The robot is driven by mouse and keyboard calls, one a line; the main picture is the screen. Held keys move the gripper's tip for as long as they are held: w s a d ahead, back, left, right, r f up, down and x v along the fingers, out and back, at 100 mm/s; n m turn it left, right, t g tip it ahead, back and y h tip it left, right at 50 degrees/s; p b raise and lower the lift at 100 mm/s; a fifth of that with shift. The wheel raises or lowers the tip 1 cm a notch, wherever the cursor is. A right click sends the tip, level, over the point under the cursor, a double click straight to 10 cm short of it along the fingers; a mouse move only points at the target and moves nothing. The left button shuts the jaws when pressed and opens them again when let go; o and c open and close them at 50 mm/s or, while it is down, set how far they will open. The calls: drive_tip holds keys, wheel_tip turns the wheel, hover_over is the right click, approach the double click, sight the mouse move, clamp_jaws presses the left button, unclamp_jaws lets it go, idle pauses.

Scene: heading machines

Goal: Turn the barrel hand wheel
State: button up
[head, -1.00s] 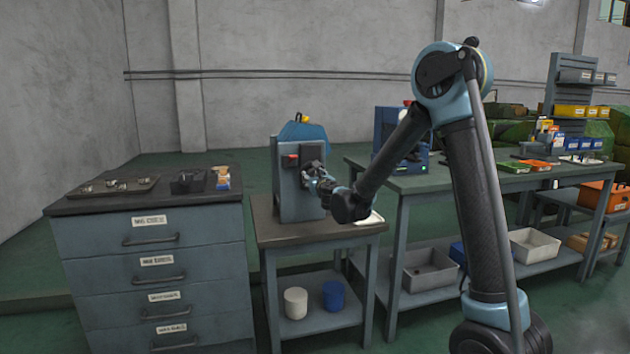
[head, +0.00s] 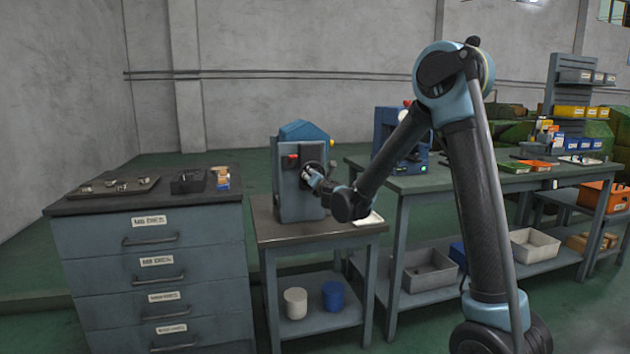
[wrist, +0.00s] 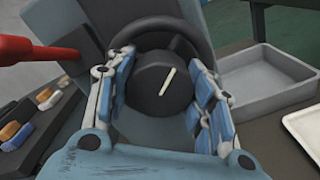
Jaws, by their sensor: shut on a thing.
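The hand wheel (wrist: 150,30) fills the upper middle of the wrist view, a dark round rim with a black hub (wrist: 155,88) bearing a pale line slanted up to the right. My gripper (wrist: 163,84) is shut on the hub, with blue pads against its left and right sides. In the head view, my gripper (head: 311,173) meets the wheel on the front of the grey-blue machine (head: 296,200), which has a blue top. My fingers partly hide the wheel there.
A red knob (head: 291,157) sits on the machine front; a red rod (wrist: 40,48) crosses the wrist view's left. A drawer cabinet (head: 150,250) stands left and a long bench (head: 440,180) right. A grey bin (wrist: 262,82) lies right of the wheel.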

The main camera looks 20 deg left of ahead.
drive_tip(key=shift+w+d+m, duration=0.2)
drive_tip(key=shift+d+m, duration=0.05)
drive_tip(key=shift+m, duration=0.15)
drive_tip(key=o, duration=1.1)
drive_tip(key=shift+f, duration=0.1)
drive_tip(key=shift+c, duration=0.2)
drive_tip(key=shift+a, duration=0.1)
drive_tip(key=shift+s, duration=0.1)
drive_tip(key=shift+s, duration=0.15)
drive_tip(key=v, duration=1.1)
drive_tip(key=shift+s+d, duration=0.2)
drive_tip(key=shift+s, duration=0.05)
